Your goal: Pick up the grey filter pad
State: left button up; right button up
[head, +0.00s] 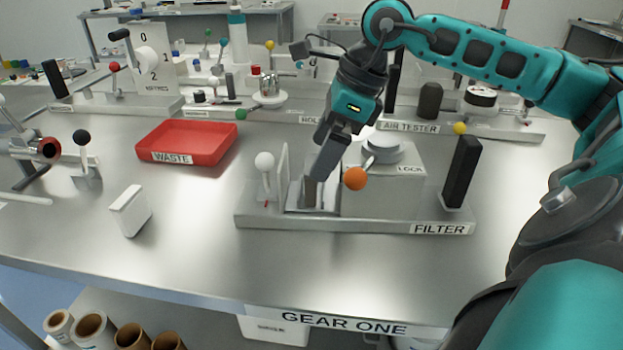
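The filter station (400,185), labelled FILTER, stands on the steel table and carries a grey box marked LOCK. At its left is a narrow open slot (298,208) with a clear upright plate. A dark grey piece (311,190) shows in this slot, partly hidden by my gripper; I cannot tell for certain whether it is the grey filter pad. My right gripper (325,168) points down over the slot, left of the grey box. Its fingers overlap in this view, so their gap and any held thing are hidden. My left gripper is not in view.
A white rectangular block (130,211) stands on the table at left. A red WASTE tray (187,142) lies behind it. An orange knob (355,179), a white knob (264,161) and a black upright handle (461,172) surround the slot and box. The front table area is clear.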

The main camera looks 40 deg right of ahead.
aim_at(310, 186)
jog(key=shift+x, duration=2.75)
jog(key=shift+c, duration=0.4)
jog(key=c, duration=0.9)
jog(key=shift+r, duration=0.1)
jog(key=shift+c, duration=0.2)
